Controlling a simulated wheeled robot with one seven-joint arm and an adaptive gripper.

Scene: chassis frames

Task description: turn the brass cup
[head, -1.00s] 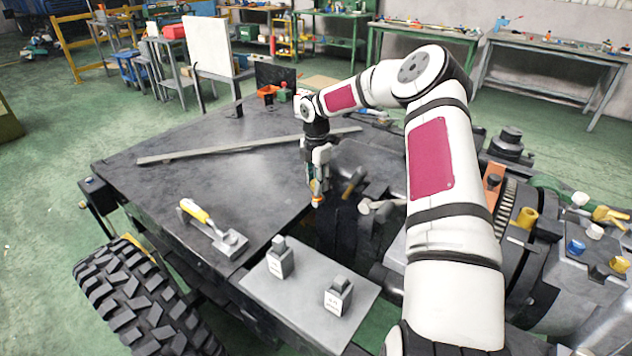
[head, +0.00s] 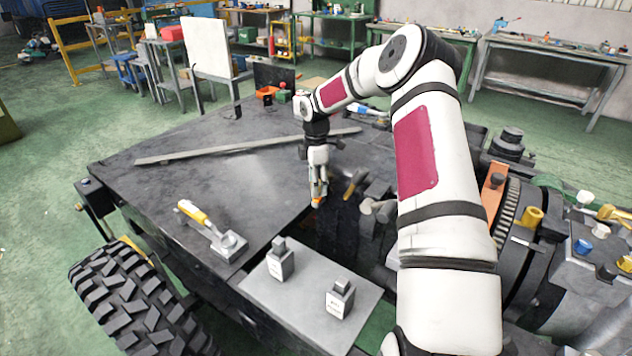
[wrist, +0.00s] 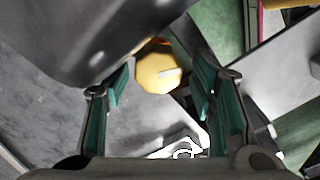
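A round brass-yellow piece that looks like the brass cup (wrist: 157,72) shows in the wrist view between my two finger pads, with a pale mark on its face. In the head view a small orange-yellow spot, likely the same cup (head: 317,203), shows right at my fingertips. My gripper (head: 318,194) points down by the edge of the dark deck; it also shows in the wrist view (wrist: 160,88). Its green-padded fingers stand apart on either side of the cup, with visible gaps. Contact is not visible.
A brass-coloured handle (head: 353,183) and a pale knob (head: 383,209) stand close right of my gripper. A grey plate (head: 305,300) with two labelled blocks lies in front. A yellow-handled tool (head: 212,230) lies left. Another brass-coloured cylinder (head: 530,217) is at the right.

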